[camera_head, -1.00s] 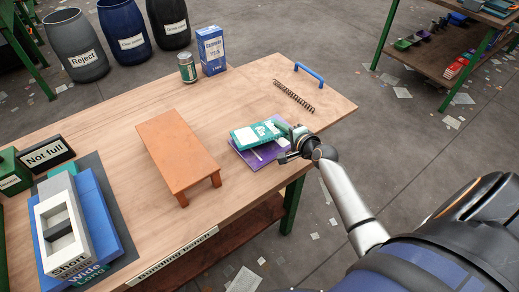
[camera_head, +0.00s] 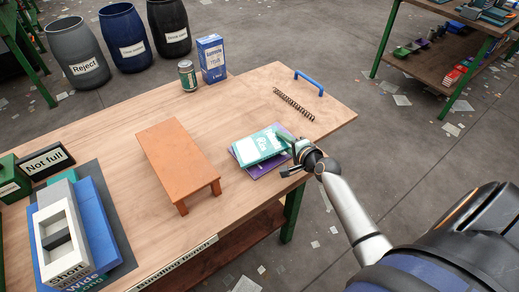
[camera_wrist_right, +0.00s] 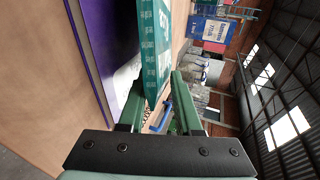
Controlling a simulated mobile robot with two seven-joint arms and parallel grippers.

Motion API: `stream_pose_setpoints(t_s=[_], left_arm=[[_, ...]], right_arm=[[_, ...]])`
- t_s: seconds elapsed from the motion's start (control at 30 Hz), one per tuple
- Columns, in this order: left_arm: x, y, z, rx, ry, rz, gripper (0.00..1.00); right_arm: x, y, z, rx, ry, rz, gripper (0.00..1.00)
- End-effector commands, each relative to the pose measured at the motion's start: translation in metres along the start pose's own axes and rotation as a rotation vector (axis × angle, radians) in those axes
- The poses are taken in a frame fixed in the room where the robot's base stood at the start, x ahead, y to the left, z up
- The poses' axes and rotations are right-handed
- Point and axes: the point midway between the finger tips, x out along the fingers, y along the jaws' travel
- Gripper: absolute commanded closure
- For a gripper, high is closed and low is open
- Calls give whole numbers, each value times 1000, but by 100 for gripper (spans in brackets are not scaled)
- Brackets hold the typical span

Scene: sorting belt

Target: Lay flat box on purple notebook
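The flat box (camera_head: 261,146), teal with white lettering, is over the purple notebook (camera_head: 290,132) on the bench. It covers most of the notebook, whose purple edge shows around it. In the right wrist view the box (camera_wrist_right: 154,50) lies between the two green fingers of my right gripper (camera_wrist_right: 159,105), and the notebook (camera_wrist_right: 101,60) is beside it with a strip of its cover visible. My right gripper (camera_head: 291,152) is shut on the box's near right end. I cannot tell whether the box touches the notebook all along. My left gripper is not in view.
An orange raised stand (camera_head: 175,150) is left of the box. A can (camera_head: 187,75), a blue carton (camera_head: 212,58), a spring (camera_head: 294,103) and a blue handle (camera_head: 310,79) are at the back. Stacked blocks (camera_head: 75,240) are at the left. The bench's right edge is close to the gripper.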

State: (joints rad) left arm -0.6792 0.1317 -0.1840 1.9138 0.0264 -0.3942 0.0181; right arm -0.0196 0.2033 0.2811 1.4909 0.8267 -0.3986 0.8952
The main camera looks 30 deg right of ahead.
Motion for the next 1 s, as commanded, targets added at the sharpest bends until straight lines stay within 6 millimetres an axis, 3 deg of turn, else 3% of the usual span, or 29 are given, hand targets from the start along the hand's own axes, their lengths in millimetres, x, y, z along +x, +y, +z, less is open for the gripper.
stream_pose_setpoints(t_s=[0.5,0.87,1.0], left_arm=[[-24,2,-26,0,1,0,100],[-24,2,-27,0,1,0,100],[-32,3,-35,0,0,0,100]], right_arm=[[-62,-2,0,-2,0,1,67],[-67,-1,0,0,0,0,67],[-74,-11,0,-1,0,0,67]])
